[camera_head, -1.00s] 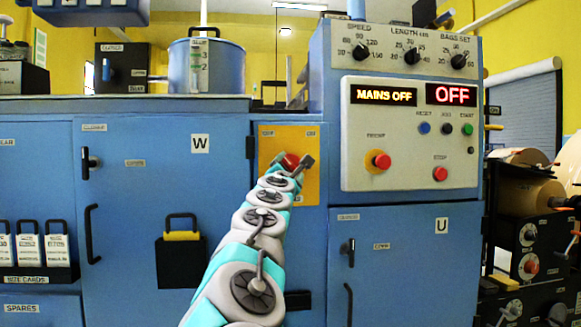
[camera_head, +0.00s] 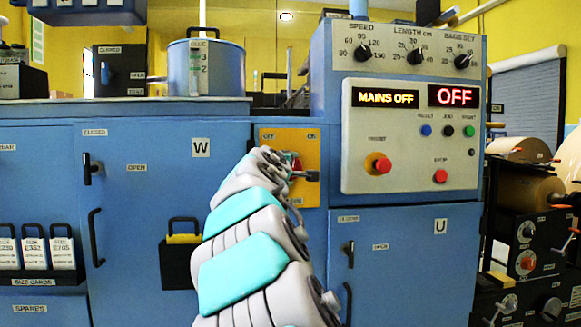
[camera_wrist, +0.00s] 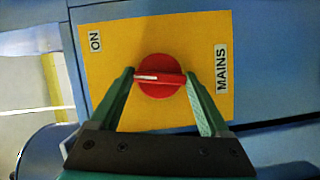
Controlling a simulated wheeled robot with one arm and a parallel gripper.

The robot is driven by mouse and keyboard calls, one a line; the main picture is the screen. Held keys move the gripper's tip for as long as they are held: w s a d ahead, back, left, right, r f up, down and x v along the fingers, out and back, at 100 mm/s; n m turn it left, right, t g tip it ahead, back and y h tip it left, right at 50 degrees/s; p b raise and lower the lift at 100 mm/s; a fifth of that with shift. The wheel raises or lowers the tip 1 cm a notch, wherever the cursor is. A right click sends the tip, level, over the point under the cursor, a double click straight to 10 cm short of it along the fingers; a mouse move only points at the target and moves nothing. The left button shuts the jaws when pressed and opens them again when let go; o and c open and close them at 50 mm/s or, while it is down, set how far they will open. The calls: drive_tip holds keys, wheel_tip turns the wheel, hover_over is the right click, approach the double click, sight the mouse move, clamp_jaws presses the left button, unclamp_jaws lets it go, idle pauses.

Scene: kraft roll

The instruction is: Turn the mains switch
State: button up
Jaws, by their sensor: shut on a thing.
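The mains switch is a round red knob (camera_wrist: 160,76) with a raised grip bar on a yellow plate (camera_wrist: 112,60). In the wrist view the white mark on its bar points left, below the ON label (camera_wrist: 95,41). The MAINS label (camera_wrist: 221,68) is at the right. My gripper (camera_wrist: 159,78) has one finger at each end of the bar and is shut on it. In the head view my arm hides part of the plate (camera_head: 309,196), and only a bit of red shows beside my gripper (camera_head: 300,171). The display (camera_head: 385,98) reads MAINS OFF.
The control panel (camera_head: 400,150) at the right of the plate has dials, red buttons and a second display (camera_head: 452,96) reading OFF. A blue pot (camera_head: 222,75) stands on the cabinet top. A black holder (camera_head: 178,262) hangs on the cabinet door at the left of my arm.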

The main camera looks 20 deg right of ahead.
drive_tip(key=m+y, duration=0.1)
drive_tip(key=m, duration=0.1)
drive_tip(key=m+g+y, duration=0.1)
drive_tip(key=m, duration=0.2)
drive_tip(key=shift+d+y+p, duration=0.1)
drive_tip(key=shift+y+p, duration=0.2)
drive_tip(key=shift+p, duration=0.05)
drive_tip(key=shift+m, duration=0.3)
drive_tip(key=o, duration=1.2)
drive_tip(key=shift+r, duration=0.1)
